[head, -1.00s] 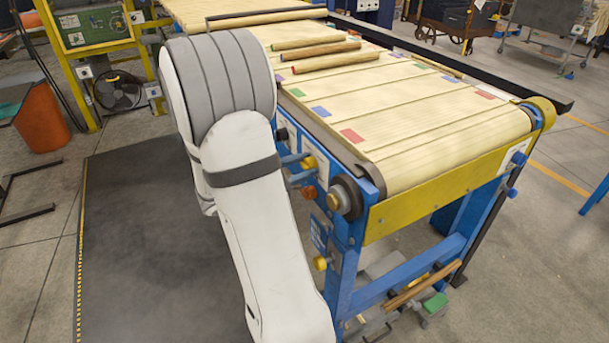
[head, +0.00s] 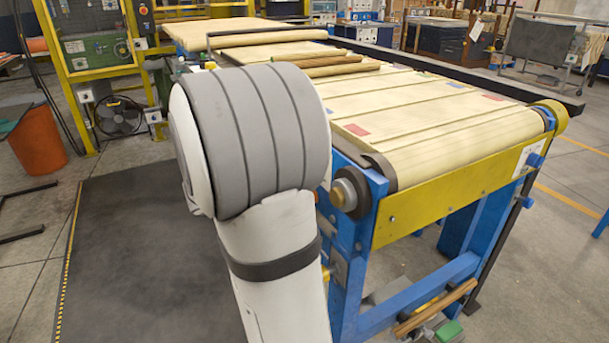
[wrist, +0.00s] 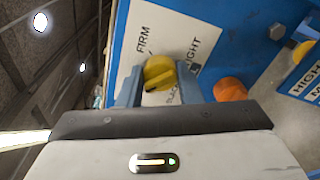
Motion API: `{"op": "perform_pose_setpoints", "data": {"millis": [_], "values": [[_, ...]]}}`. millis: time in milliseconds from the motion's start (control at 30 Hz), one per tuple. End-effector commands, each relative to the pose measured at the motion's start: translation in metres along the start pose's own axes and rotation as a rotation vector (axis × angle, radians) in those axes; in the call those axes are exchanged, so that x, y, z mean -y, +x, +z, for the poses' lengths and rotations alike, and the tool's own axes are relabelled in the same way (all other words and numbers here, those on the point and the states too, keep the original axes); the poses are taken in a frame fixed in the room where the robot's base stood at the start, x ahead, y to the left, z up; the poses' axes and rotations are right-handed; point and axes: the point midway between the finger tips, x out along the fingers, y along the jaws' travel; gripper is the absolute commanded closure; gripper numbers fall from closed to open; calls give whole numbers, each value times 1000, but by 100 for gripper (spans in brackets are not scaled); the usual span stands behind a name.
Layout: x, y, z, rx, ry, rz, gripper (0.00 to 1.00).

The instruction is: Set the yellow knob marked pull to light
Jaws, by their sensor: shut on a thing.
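In the wrist view, the yellow knob (wrist: 159,72) sits on a white label plate (wrist: 190,25) on a blue panel. My gripper (wrist: 158,84) has a finger on each side of the knob and is shut on it. The knob carries a dark mark on its lower left side. "FIRM" shows at the knob's upper left, and a partly covered word ending in "IGHT" at its right. Another word below the knob is mostly hidden. In the head view, my arm hides the gripper and this knob.
A dark mat (head: 130,250) lies clear to the left.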

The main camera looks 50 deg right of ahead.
Motion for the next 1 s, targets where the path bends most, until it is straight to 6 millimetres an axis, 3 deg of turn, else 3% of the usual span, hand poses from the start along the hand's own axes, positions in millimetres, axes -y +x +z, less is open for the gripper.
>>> {"op": "perform_pose_setpoints", "data": {"millis": [33, 667, 700, 933, 1000], "values": [[6, -1, -1, 1, 9, -6, 91], [5, 0, 0, 2, 51, -7, 91], [5, 0, 0, 3, 51, -7, 66], [3, 0, 0, 2, 54, -4, 47], [2, 0, 0, 2, 55, -4, 46]]}}
